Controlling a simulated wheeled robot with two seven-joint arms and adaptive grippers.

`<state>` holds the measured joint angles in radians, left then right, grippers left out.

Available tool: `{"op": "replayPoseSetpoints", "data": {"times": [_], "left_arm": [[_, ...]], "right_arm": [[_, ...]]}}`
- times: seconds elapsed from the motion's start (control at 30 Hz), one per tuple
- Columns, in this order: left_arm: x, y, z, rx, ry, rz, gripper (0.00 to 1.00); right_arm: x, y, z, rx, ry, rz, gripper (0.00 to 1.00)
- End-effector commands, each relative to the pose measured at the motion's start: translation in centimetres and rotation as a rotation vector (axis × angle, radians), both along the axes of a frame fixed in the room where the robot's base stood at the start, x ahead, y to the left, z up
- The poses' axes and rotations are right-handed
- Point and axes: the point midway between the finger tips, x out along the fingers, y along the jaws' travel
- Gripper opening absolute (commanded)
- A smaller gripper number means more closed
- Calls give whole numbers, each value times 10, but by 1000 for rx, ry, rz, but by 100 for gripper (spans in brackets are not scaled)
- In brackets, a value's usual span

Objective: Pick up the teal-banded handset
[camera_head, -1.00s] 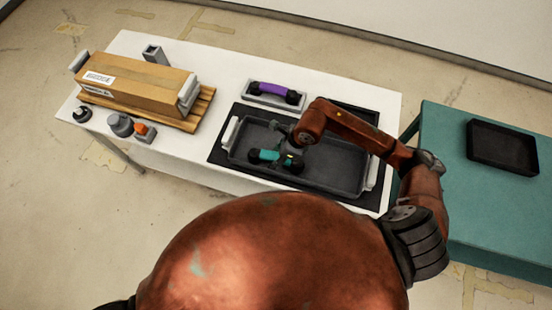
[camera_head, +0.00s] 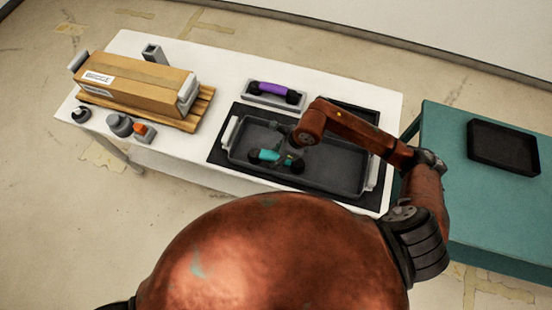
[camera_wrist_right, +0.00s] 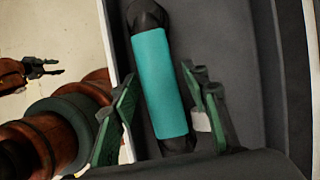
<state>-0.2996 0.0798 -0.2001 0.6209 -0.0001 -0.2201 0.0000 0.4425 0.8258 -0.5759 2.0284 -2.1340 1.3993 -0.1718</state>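The teal-banded handset (camera_head: 268,155) lies in the grey tray (camera_head: 345,180) on the white table. It has black ends and a teal middle. My right gripper (camera_head: 287,152) is low over the tray at the handset. In the right wrist view, the handset (camera_wrist_right: 160,85) lies lengthwise between the two spread fingers of my right gripper (camera_wrist_right: 163,115), with a gap visible on the left side. The gripper is open and not closed on it. At the left edge of that view, my left gripper (camera_wrist_right: 42,68) shows small, its fingers apart and empty, away from the table.
A purple-banded handset (camera_head: 275,89) sits in a cradle behind the tray. A cardboard box (camera_head: 135,80) on a wooden pallet stands at the left. Small dark and orange items (camera_head: 145,132) are at the front left. A teal table (camera_head: 490,205) holds a black tray (camera_head: 503,148).

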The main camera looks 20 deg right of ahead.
Motion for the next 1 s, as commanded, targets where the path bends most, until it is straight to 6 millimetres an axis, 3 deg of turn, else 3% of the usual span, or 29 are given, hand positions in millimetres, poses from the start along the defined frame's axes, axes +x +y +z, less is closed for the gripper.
{"op": "replayPoseSetpoints", "data": {"times": [0.57, 1.0], "left_arm": [[0, 0, 0, 0, 0, 0, 36], [0, 0, 3, 0, 0, 0, 36]], "right_arm": [[0, 0, 0, 0, 0, -1, 0], [0, 0, 3, 1, 0, -1, 0]]}}
